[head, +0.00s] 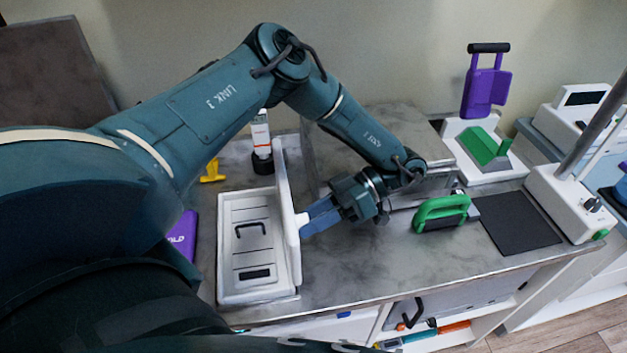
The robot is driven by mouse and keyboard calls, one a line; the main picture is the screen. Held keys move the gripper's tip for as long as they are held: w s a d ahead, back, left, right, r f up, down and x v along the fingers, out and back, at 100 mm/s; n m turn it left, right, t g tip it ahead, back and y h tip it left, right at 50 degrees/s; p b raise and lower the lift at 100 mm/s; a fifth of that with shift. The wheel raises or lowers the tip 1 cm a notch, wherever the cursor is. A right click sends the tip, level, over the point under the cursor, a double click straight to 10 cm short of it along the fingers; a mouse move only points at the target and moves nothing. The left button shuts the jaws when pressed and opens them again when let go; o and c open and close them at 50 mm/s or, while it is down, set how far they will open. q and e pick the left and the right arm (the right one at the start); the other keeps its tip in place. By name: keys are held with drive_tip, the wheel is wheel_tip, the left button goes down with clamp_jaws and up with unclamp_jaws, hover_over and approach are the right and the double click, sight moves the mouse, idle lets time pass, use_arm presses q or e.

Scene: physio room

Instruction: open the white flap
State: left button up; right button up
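The white flap (287,205) stands upright along the right side of a shallow white box (228,240). The box is open on top, and its pale inside shows with a dark handle and a dark slot. My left gripper (308,219) is on the flap's right side, with its blue fingers pointing left at it. A small white piece shows at the fingertips, against the flap. The fingers lie close together, and I cannot tell whether they grip this piece. My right gripper is not in view.
A white bottle (261,135) and a yellow piece (212,171) stand behind the box. A purple item (184,236) lies left of it. A green-handled block (441,213) and a dark mat (517,222) lie to the right. The grey counter (370,265) in front is clear.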

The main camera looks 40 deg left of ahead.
use_arm(q)
drive_tip(key=shift+o, duration=1.3)
drive_tip(key=shift+w, duration=0.1)
drive_tip(key=shift+r, duration=0.15)
